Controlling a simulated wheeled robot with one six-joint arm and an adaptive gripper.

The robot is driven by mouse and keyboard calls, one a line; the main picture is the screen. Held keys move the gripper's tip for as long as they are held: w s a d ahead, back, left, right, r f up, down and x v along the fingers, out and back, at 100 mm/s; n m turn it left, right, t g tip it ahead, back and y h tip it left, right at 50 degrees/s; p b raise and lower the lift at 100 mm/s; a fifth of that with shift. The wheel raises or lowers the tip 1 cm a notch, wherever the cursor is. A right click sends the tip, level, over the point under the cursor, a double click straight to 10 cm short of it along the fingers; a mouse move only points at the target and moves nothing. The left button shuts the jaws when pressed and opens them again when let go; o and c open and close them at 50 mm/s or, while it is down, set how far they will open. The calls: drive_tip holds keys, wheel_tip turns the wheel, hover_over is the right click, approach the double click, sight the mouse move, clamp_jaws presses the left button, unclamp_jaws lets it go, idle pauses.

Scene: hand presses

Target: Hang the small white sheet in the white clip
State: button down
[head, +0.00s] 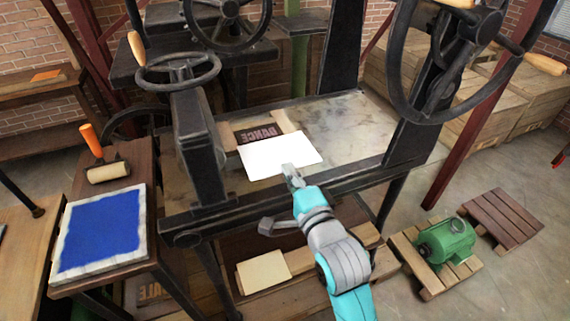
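A small white sheet (272,156) is over the bed of the middle press, covering part of a dark plate with mirrored lettering (258,133). My gripper (289,170) reaches in from the front, with its fingertips overlapping the sheet's near edge. The fingers are too small here to tell whether they are open or shut on the sheet. I cannot tell whether the sheet lies flat on the bed or is slightly above it. I cannot make out a white clip in this view.
The press's dark uprights and handwheels (178,70) flank the bed (365,125). A blue ink slab (100,232) and a roller with an orange handle (107,172) are at the left. A pale sheet stack (263,272) lies below. A green motor (446,241) stands on a pallet at the right.

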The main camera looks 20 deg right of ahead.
drive_tip(key=s, duration=0.5)
drive_tip(key=shift+s, duration=0.2)
idle(0.5)
